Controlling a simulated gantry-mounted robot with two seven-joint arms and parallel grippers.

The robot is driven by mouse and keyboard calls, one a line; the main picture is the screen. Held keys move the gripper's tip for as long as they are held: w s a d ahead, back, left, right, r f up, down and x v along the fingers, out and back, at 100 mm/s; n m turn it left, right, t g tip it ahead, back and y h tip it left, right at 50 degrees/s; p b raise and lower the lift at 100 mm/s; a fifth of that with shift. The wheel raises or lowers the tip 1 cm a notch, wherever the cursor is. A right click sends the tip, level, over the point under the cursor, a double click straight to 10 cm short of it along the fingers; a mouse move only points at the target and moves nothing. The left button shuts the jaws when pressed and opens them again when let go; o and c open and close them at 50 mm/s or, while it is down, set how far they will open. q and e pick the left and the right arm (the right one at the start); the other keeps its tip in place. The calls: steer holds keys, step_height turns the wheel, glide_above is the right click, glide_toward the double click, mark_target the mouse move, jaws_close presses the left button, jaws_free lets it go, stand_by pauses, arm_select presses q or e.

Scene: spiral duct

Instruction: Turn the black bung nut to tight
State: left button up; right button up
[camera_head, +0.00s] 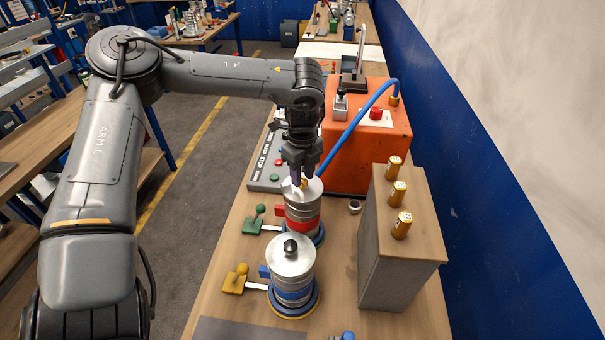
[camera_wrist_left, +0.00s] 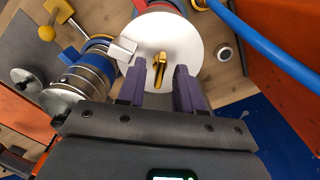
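A round black knob (camera_head: 290,247), the only black nut-like part I make out, sits on the silver lid of the blue-banded cylinder (camera_head: 292,290). Behind it stands a red-banded cylinder (camera_head: 302,222) with a gold wing-shaped piece on its lid. My left gripper (camera_head: 302,180) points down over the red-banded cylinder. In the left wrist view its purple fingers (camera_wrist_left: 158,82) are spread, with the gold wing piece (camera_wrist_left: 159,68) between their tips. A gap shows on each side of it. The black knob stands apart from this gripper. My right gripper is not in view.
An orange box (camera_head: 366,150) with a blue hose (camera_head: 352,122) stands behind. A grey block (camera_head: 392,262) with several gold canisters stands right. Green (camera_head: 252,226) and yellow (camera_head: 234,284) levers lie left of the cylinders. A small dark-centred ring (camera_head: 354,207) lies on the bench.

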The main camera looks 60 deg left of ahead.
arm_select(q)
step_height(320, 180, up, 11)
steer(key=shift+f, duration=0.2)
stand_by(0.3)
stand_by(0.3)
